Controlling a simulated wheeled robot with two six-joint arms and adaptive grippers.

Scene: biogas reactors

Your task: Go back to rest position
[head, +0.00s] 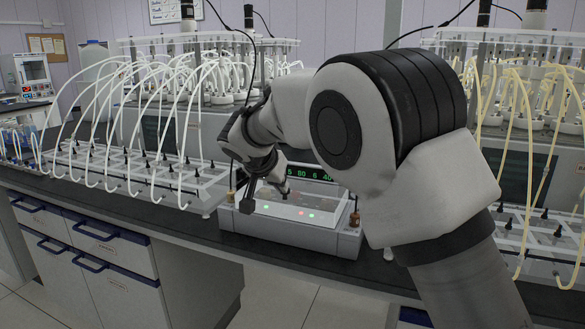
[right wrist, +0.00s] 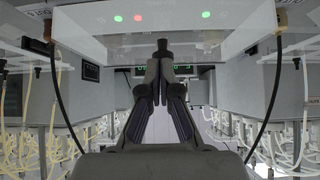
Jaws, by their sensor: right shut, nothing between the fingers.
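My right arm comes in from the lower right of the head view and reaches across the bench. Its gripper (head: 284,190) is over the front of a grey device with a pale top panel (head: 290,231), with lit indicators and a green digit display. In the right wrist view the gripper (right wrist: 163,48) is shut with its fingers together and nothing between them. The device's panel (right wrist: 180,30) fills the top of that view, close to the fingertips. I cannot tell whether they touch it. My left gripper is not in view.
Reactor racks with white tubes (head: 192,85) stand left of the device, and racks with yellowish tubes (head: 515,95) stand right. The dark bench edge (head: 180,225) runs above drawers (head: 85,225). A monitor (head: 33,71) is far left. Floor shows at lower left.

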